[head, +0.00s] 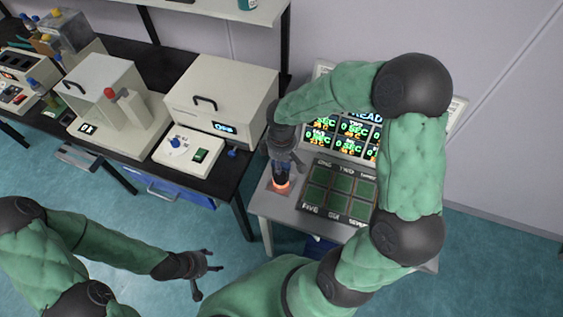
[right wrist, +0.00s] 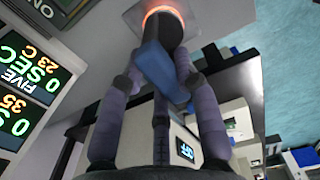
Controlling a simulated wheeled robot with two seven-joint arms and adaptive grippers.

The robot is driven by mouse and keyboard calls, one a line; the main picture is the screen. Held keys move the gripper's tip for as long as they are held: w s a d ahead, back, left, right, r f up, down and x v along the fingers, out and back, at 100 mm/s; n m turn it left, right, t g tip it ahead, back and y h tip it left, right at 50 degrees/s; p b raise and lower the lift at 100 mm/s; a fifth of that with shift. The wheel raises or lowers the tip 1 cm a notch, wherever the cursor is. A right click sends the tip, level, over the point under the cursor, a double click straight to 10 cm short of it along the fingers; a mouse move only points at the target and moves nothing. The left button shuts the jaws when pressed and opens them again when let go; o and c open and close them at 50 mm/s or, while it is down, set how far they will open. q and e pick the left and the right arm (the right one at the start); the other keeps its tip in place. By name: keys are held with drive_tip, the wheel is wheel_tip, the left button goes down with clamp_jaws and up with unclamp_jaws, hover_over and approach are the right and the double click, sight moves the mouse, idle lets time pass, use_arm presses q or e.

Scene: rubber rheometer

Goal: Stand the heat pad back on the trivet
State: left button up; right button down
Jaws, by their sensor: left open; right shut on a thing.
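My right gripper (head: 284,160) points down at the left end of the grey side table and is shut on the heat pad (head: 281,181). In the right wrist view the pad's blue handle (right wrist: 158,70) sits between the fingers. Its dark round end (right wrist: 165,25) has a glowing orange rim and is at a small square plate, seemingly the trivet (right wrist: 128,17), which also shows in the head view (head: 269,187). I cannot tell whether the pad touches the plate or hovers just above it. My left gripper (head: 208,275) is open and empty, low over the floor.
A panel of green squares (head: 338,190) lies right of the pad, with a lit timer display (head: 340,133) behind it. On the black bench to the left stand a large beige instrument (head: 222,92) and a smaller control box (head: 188,149). Open floor lies in front.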

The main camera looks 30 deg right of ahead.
drive_tip(key=c, duration=0.8)
unclamp_jaws()
drive_tip(key=shift+c, duration=0.2)
drive_tip(key=shift+f, duration=0.1)
wheel_tip(320, 180, up, 12)
